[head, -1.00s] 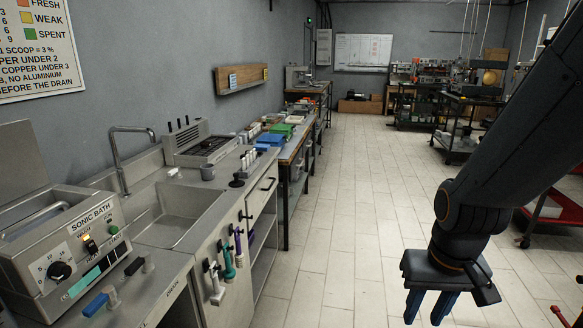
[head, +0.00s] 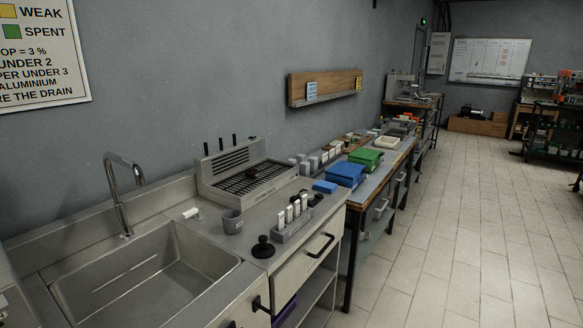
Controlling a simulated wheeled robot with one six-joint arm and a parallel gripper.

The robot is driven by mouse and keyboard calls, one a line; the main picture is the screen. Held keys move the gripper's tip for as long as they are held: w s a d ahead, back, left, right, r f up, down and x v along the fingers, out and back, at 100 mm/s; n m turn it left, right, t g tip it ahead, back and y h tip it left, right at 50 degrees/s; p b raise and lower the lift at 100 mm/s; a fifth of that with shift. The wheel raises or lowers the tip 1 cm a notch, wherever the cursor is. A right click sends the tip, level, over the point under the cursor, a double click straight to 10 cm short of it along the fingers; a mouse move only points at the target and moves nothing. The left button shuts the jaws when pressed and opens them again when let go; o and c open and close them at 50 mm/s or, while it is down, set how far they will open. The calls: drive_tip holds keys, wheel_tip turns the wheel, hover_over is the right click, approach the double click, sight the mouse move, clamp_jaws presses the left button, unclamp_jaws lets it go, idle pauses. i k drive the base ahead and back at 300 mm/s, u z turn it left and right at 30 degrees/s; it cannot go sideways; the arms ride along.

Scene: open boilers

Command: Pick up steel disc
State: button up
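I cannot make out a steel disc anywhere in the head view. A steel counter (head: 285,258) with a sink (head: 150,280) fills the near left. On it are a grey cup (head: 232,222), a small white cylinder (head: 190,213), a black knobbed item (head: 263,247) and a rack of white-topped vials (head: 292,222). My gripper is out of view, so its state and anything in it are hidden.
A grilled steel unit (head: 246,175) stands behind the cup. A workbench beyond holds a blue box (head: 347,174) and a green box (head: 366,157). A faucet (head: 122,190) rises over the sink. The tiled floor (head: 450,240) to the right is clear.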

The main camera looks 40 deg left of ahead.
sight(250, 172)
drive_tip(key=u, duration=0.1)
drive_tip(key=i, duration=1.65)
drive_tip(key=u, duration=0.95)
drive_tip(key=i, duration=0.95)
drive_tip(key=u, duration=1.55)
drive_tip(key=i, duration=0.75)
drive_tip(key=u, duration=0.55)
